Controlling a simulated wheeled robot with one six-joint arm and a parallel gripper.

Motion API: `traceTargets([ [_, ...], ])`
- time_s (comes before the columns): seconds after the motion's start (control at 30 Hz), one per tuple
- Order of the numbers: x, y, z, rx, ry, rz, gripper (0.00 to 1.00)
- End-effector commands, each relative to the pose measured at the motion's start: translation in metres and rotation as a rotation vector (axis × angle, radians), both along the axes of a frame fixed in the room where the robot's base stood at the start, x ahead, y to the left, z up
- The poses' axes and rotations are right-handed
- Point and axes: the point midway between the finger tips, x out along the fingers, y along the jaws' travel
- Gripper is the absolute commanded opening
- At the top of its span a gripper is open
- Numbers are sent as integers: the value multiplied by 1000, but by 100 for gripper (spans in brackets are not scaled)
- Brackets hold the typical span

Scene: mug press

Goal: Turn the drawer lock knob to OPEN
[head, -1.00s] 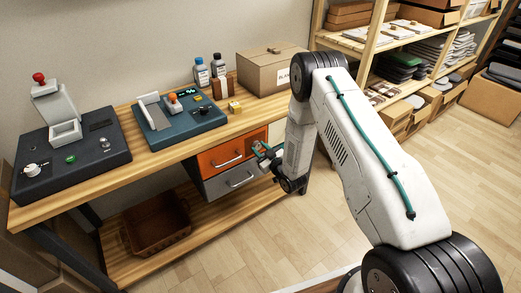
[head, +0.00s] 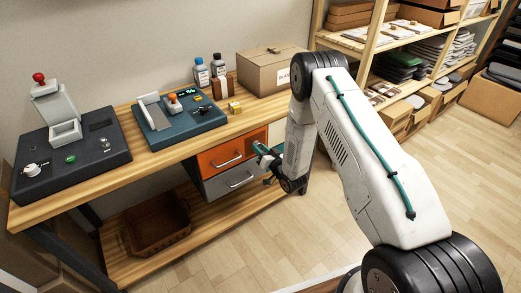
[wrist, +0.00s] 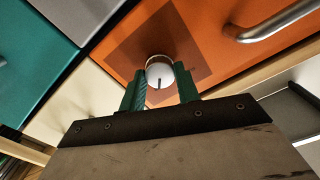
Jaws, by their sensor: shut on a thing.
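The lock knob (wrist: 159,70) is a round white and metal knob with a dark mark, on a darker brown square on the orange drawer front (wrist: 205,30). In the wrist view the green fingers of my gripper (wrist: 160,85) stand on either side of the knob and are shut on it. In the head view my gripper (head: 262,150) is at the right part of the orange drawer (head: 225,156), and the knob is hidden there. The drawer looks closed. No lettering around the knob can be read.
A metal bar handle (wrist: 275,20) is on the drawer, right of the knob in the wrist view. A grey drawer (head: 230,180) sits below. The wooden bench (head: 80,187) above holds two machines. A brown bin (head: 157,225) stands on the lower shelf. The floor in front is clear.

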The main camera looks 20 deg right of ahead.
Motion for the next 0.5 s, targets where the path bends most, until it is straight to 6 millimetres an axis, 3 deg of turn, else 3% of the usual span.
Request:
traceTargets([
  [0.47,1,-1,1,14,1,-3,9],
  [0.5,1,-1,1,14,1,-3,40],
])
